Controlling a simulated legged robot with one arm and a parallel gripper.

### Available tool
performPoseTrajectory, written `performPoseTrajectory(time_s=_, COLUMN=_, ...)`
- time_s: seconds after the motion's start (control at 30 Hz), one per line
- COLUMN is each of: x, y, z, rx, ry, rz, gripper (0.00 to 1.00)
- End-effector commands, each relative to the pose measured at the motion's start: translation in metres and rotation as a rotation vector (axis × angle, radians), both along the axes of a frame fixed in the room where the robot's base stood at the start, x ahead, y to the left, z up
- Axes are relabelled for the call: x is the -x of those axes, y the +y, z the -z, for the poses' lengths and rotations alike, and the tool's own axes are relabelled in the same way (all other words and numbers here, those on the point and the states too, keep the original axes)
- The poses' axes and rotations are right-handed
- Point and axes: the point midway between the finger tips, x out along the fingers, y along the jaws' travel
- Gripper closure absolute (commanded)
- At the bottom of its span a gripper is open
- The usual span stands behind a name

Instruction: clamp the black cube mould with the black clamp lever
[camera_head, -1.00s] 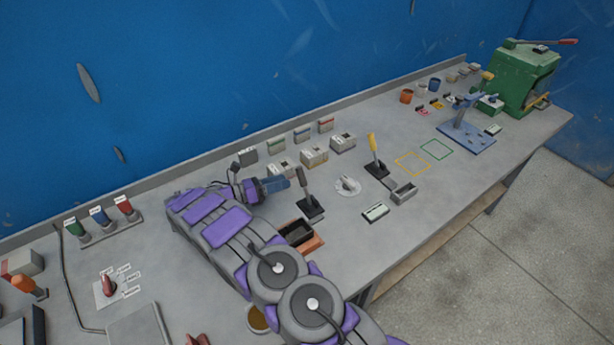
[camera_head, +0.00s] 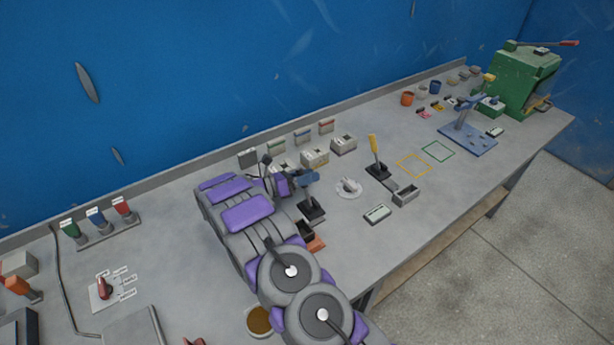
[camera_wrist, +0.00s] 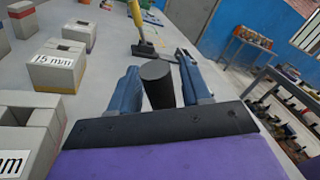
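The black clamp lever has its dark base (camera_head: 312,211) on the bench in the head view. Its upper part is hidden by my gripper (camera_head: 307,179) there. In the wrist view, the lever's round black handle (camera_wrist: 158,88) stands between the two blue fingers of my gripper (camera_wrist: 157,64). The fingers are open, with a gap visible on at least the right side of the handle. The black cube mould (camera_head: 304,229), a dark box by an orange edge (camera_head: 317,244), sits just in front of the lever base, mostly hidden by my arm.
A yellow-handled lever (camera_head: 374,146) stands to the right, near a grey mould (camera_head: 405,196). A white knob (camera_head: 348,187) lies between the levers. Grey spacer blocks (camera_head: 315,158) line the back, one marked 15 mm (camera_wrist: 57,68). The bench right of the knob has free room.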

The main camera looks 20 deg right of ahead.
Motion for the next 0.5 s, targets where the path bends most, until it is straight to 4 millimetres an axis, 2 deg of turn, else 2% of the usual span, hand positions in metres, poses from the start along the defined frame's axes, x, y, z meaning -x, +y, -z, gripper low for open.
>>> performPoseTrajectory(time_s=0.03, x=0.0, y=0.0, z=0.0, rx=0.0, ry=0.0, rz=0.0, gripper=0.58)
performPoseTrajectory(time_s=0.4, x=-0.0007, y=-0.0001, z=0.0004, rx=0.0, ry=0.0, rz=-0.001, gripper=0.93)
performPoseTrajectory(time_s=0.5, x=-0.001, y=-0.0001, z=0.0005, rx=0.0, ry=0.0, rz=-0.001, gripper=1.0)
